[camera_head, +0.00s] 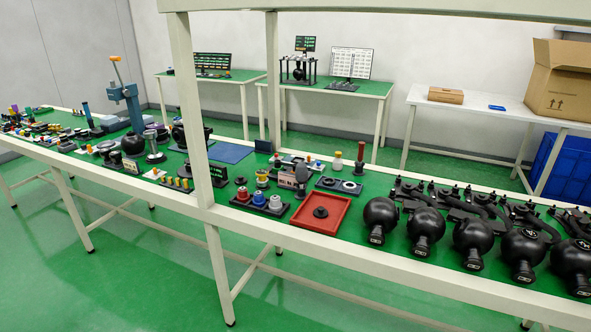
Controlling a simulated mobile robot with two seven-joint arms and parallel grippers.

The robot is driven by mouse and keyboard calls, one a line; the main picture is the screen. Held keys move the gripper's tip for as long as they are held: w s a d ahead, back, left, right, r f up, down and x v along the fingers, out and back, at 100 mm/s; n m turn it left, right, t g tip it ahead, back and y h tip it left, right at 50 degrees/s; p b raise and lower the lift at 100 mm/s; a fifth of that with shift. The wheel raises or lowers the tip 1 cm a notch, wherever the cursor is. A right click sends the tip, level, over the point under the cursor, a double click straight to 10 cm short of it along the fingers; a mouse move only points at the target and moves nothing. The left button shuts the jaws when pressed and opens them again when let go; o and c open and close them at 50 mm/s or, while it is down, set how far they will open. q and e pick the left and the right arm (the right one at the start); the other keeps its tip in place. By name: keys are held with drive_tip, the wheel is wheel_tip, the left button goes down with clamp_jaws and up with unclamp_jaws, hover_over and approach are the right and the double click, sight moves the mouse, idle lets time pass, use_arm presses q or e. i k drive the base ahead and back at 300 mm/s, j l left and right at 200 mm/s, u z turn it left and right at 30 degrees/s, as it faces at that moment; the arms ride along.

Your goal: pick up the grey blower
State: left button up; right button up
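I cannot pick out the grey blower with certainty, as the items on the long green-topped workbench (330,248) are small in this view. A small pale, bulb-shaped item with a yellowish top (337,164) stands upright behind the middle of the bench. A dark reddish upright item (360,158) stands just right of it. Neither of my grippers shows in the head view.
A red tray (338,224) holding a dark round part lies mid-bench. Several black ball-shaped gimbal cameras (473,237) line the right. A white bench post (190,110) crosses the view. An open cardboard box (560,82) stands on a white table behind.

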sight(301, 172)
drive_tip(key=i+j, duration=0.3)
drive_tip(key=i+j+z, duration=0.15)
drive_tip(key=j, duration=0.35)
drive_tip(key=i+j, duration=0.35)
drive_tip(key=i+j+z, duration=0.1)
drive_tip(key=i+j, duration=0.2)
drive_tip(key=j, duration=0.2)
